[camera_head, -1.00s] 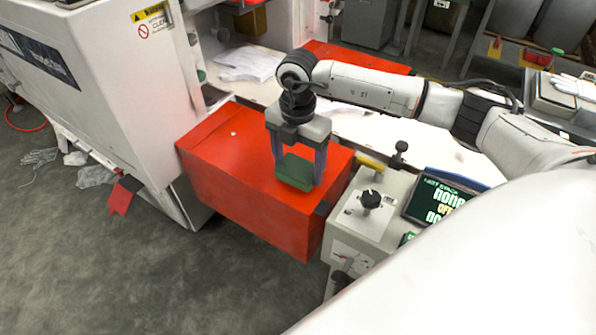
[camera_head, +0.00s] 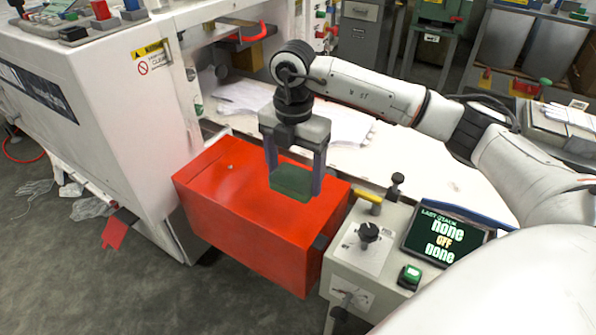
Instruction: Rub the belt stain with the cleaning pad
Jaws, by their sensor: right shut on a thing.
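My right gripper (camera_head: 292,184) points down over the red box-shaped surface (camera_head: 235,205) and is shut on the green cleaning pad (camera_head: 291,181). The pad sits between the two fingers, at or just above the red top; I cannot tell whether it touches. A small pale spot (camera_head: 229,167) shows on the red top, left of the pad. I cannot tell whether it is the belt stain. My left gripper is not in view.
A control box with a black knob (camera_head: 369,232), a green button (camera_head: 410,275) and a lit screen (camera_head: 444,238) stands right of the red top. A white machine (camera_head: 110,130) stands on the left. White sheets (camera_head: 340,125) lie behind the gripper.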

